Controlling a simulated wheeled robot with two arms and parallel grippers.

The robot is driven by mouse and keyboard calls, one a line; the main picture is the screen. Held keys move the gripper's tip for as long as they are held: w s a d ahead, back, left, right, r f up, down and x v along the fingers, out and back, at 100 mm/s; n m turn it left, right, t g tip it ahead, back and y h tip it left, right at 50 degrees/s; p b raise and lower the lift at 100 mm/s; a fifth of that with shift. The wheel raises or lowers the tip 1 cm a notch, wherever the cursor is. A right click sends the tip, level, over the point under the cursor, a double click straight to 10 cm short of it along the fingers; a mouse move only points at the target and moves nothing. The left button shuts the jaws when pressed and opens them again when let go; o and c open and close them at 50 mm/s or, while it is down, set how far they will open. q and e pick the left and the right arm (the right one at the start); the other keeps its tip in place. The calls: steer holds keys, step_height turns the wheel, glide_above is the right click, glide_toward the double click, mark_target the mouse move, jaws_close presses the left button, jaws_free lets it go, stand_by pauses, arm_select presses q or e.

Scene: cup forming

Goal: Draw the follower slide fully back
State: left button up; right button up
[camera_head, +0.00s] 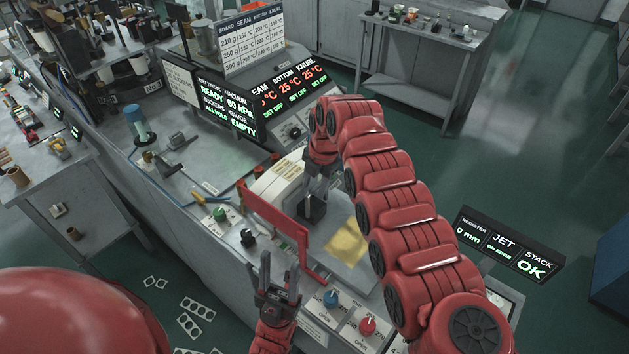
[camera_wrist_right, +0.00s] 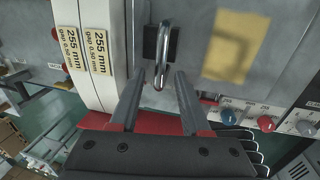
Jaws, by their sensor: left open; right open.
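A steel loop handle (camera_wrist_right: 162,58) on a black plate (camera_wrist_right: 150,42) shows in the right wrist view, fixed to a grey metal surface. No part is labelled as the follower slide, so I cannot tell how far back it stands. My right gripper (camera_wrist_right: 162,78) is open, with one finger on each side of the handle's near end; I see no grip on it. In the head view my right gripper (camera_head: 314,195) points down above a dark block (camera_head: 311,209). My left gripper (camera_head: 280,265) is open and empty, pointing up in front of the bench.
A red bar (camera_head: 273,217) stands between my two grippers. Pale blocks labelled 255 mm (camera_wrist_right: 98,60) lie left of the handle. A yellow patch (camera_head: 347,243) is on the surface to its right. Blue (camera_head: 331,298) and red (camera_head: 367,325) knobs sit at the front edge.

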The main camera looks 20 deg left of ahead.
jaws_close()
stand_by(1.4)
